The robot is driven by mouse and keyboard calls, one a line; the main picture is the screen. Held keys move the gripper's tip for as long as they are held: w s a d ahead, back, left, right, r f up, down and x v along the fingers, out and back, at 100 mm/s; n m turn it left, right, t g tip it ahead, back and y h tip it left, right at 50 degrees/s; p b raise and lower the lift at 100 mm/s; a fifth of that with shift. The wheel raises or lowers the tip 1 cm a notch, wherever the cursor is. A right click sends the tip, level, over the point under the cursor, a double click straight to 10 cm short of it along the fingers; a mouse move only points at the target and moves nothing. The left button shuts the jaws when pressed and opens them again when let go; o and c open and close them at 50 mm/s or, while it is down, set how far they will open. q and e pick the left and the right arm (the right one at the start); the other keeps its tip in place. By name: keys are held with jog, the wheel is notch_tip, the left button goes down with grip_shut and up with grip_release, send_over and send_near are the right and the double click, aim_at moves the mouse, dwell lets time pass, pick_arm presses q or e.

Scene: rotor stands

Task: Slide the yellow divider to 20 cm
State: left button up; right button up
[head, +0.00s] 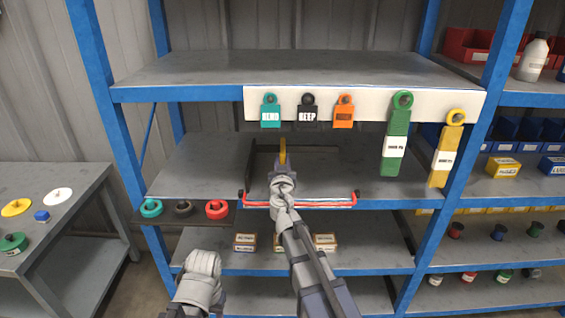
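A narrow yellow piece (282,150), which looks like the yellow divider, stands up on the middle shelf inside a dark, low-walled tray (249,155). Most of it is hidden behind my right gripper. My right gripper (283,166) reaches in over the tray's front and is right at the yellow piece. Its fingers are too small and covered by the wrist to show whether they grip it. No scale or 20 cm mark can be read. Of my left arm, only a pale joint shows at the bottom; its gripper cannot be made out.
A red bar (325,206) runs along the tray's front. Colored tags (395,145) hang from a white rail (375,103) above. Three rings (216,209) sit on a dark ledge at left. Small boxes (325,241) stand below. Bare shelf (195,165) lies left of the tray.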

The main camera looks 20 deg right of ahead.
grip_shut()
dwell(0.9)
